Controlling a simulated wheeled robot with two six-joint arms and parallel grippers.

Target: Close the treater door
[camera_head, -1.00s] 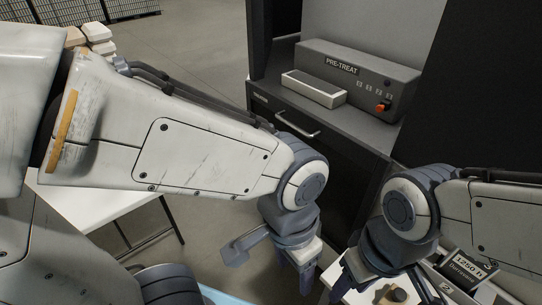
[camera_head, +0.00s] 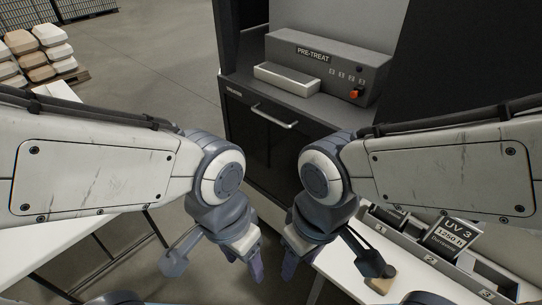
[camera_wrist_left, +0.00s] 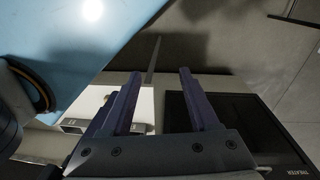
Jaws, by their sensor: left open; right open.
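The treater (camera_head: 350,125) is a dark cabinet with a grey PRE-TREAT box on top, at upper centre of the head view. Its dark front door (camera_head: 250,150) carries a metal bar handle (camera_head: 272,116); whether it is fully shut I cannot tell. The treater's labelled dark front also shows at lower right in the left wrist view (camera_wrist_left: 240,130). My left gripper (camera_head: 245,262) is open and empty, pointing down in front of the cabinet, apart from the handle; its spread fingers show in the wrist view (camera_wrist_left: 158,90). My right gripper (camera_head: 300,262) is open and empty beside it. My forearms cover parts of the cabinet.
Another white table (camera_head: 75,245) stands at lower left. Pallets with stacked goods (camera_head: 40,55) are at the far left. Grey floor lies open left of the treater.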

